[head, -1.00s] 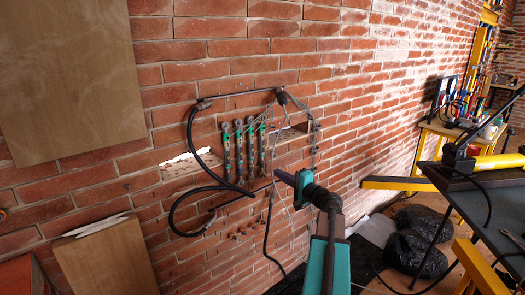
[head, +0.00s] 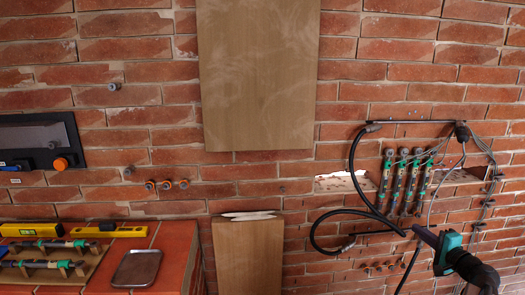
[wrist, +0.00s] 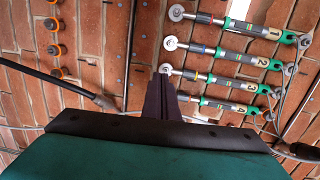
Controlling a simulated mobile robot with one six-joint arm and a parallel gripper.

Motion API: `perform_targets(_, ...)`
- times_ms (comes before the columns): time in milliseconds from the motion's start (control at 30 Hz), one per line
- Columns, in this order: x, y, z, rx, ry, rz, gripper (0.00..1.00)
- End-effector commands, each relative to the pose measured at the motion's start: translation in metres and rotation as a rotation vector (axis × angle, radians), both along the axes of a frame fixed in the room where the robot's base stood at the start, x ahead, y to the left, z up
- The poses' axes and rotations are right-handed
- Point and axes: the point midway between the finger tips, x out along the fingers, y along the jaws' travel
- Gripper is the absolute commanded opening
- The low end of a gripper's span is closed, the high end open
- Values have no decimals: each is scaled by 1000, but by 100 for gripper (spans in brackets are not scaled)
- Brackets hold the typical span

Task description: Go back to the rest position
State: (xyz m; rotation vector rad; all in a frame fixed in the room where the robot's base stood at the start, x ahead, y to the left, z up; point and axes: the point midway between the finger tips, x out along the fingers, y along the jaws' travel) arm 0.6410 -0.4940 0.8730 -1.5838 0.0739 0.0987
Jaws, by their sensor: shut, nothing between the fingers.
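My gripper (head: 424,237) is at the lower right of the head view, in front of the brick wall, with its dark fingers pointing left and up. In the wrist view my gripper (wrist: 160,88) shows its dark fingers shut together with nothing between them. Several green-ended metal rods (head: 412,180) hang side by side on the wall just above the gripper. In the wrist view the numbered rods (wrist: 236,56) lie to the right of the fingers. I cannot tell the exact gap between the fingers and the wall. No rest stand is recognisable.
A black hose (head: 352,180) loops on the wall left of the rods. A wooden panel (head: 258,75) hangs in the middle, with another board (head: 248,258) below. A red bench (head: 172,237) at lower left holds a yellow level (head: 118,231) and a metal tray (head: 137,268).

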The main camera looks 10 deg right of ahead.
Motion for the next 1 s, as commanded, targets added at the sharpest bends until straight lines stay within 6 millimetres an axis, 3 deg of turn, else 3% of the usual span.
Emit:
perform_targets(233,30,88,-85,-24,176,154,0)
perform_targets(500,36,187,-177,-73,374,337,0)
perform_targets(767,13,284,-262,-142,571,533,0)
perform_targets(1000,-33,367,-334,-229,760,733,0)
